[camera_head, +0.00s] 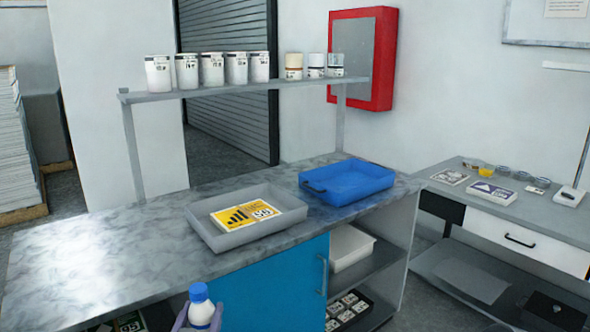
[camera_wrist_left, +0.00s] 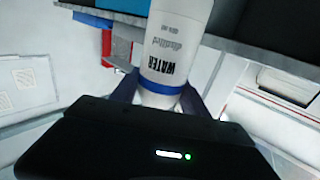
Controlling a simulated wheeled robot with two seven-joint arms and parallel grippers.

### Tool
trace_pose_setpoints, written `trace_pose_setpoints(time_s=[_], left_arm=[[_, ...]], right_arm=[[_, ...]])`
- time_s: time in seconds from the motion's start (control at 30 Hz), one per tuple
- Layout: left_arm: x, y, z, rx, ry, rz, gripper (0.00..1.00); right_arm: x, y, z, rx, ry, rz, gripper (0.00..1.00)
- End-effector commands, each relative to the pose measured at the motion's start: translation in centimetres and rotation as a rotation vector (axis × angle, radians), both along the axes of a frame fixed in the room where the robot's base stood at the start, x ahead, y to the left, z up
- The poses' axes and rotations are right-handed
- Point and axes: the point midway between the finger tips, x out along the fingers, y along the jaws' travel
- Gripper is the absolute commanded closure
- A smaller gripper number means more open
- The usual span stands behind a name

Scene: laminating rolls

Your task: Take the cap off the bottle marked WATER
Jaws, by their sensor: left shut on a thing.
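A white bottle (camera_head: 201,314) with a blue cap (camera_head: 198,292) stands upright in the head view, at the bottom edge, in front of the counter. The cap is on it. My left gripper (camera_head: 199,322) is shut on the bottle, with a purplish finger on each side below the cap. In the left wrist view the bottle (camera_wrist_left: 177,45) carries upside-down lettering, WATER and distilled, and a blue band. The fingers (camera_wrist_left: 158,95) flank it near that band, and the dark gripper body hides the rest. My right gripper is in neither view.
A grey tray (camera_head: 207,231) with a yellow-and-white pack and a blue tray (camera_head: 374,181) sit on the marbled counter (camera_head: 110,245). The counter's left part is clear. A shelf (camera_head: 215,89) above holds several white containers. A side table (camera_head: 555,222) is at right.

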Motion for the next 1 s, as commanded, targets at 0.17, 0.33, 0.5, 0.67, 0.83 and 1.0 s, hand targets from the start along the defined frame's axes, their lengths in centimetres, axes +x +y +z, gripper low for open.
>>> trace_pose_setpoints(time_s=[0.17, 0.33, 0.5, 0.67, 0.83, 1.0], left_arm=[[0.1, -0.2, 0.4, 0.001, -0.006, -0.002, 1.0], [0.1, -0.1, 0.4, 0.001, -0.006, -0.002, 1.0], [0.1, -0.1, 0.4, 0.001, -0.005, -0.003, 1.0], [-0.1, -0.6, -0.2, 0.003, -0.004, -0.026, 1.0], [-1.1, -2.4, -1.9, 0.001, -0.001, -0.106, 1.0], [-2.7, -5.4, -4.8, -0.001, 0.003, -0.242, 1.0]], right_arm=[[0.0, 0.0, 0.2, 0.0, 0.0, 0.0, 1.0], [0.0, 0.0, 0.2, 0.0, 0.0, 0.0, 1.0], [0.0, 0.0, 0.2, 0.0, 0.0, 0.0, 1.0], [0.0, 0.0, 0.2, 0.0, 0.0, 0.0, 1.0], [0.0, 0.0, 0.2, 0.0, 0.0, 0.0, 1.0], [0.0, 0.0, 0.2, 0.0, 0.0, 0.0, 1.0]])
